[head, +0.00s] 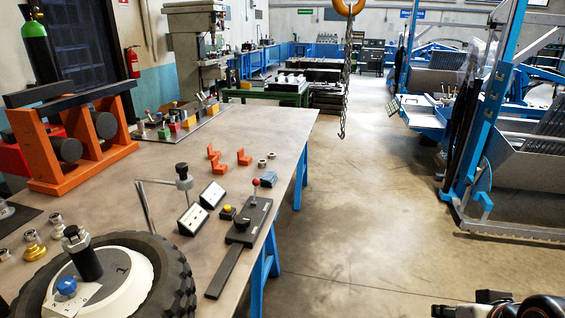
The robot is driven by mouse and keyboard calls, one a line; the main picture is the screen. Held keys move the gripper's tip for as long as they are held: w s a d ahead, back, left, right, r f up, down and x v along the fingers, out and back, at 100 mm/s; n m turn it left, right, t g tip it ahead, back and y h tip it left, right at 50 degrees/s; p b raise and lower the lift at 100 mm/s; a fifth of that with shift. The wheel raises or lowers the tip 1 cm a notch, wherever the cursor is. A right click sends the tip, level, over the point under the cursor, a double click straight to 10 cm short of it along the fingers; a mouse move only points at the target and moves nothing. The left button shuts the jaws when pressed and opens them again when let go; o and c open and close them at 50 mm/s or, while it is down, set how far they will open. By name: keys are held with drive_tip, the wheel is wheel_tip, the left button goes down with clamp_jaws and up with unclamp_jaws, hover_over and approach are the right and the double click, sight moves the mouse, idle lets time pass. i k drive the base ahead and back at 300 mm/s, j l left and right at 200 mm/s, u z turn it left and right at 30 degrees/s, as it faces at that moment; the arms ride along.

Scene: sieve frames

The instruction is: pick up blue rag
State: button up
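A small blue thing (269,178), which looks like the folded blue rag, lies on the grey workbench top near its right edge. It is just behind a dark plate with a red-knobbed lever. Black parts at the bottom right corner look like my gripper (478,304), cut off by the picture's lower edge. They are over the floor, well apart from the bench and the blue thing. The fingers are not clear enough to tell whether they are open or shut.
The workbench (255,130) holds a black tyre (172,262), a lever plate (248,222), small display boxes (192,219), orange blocks (216,160) and an orange stand (65,170). A hook chain (345,85) hangs behind. Blue machinery (480,130) stands right; the floor between is clear.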

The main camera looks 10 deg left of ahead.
sight(270, 178)
drive_tip(key=i+u, duration=0.1)
drive_tip(key=i, duration=0.5)
drive_tip(key=i+l+u, duration=0.1)
drive_tip(key=i, duration=0.5)
drive_tip(key=i+l+u, duration=0.1)
drive_tip(key=i, duration=0.5)
drive_tip(key=i+u, duration=0.4)
drive_tip(key=i+l+u, duration=0.25)
drive_tip(key=u, duration=0.15)
drive_tip(key=i+l+u, duration=0.55)
drive_tip(key=u, duration=0.2)
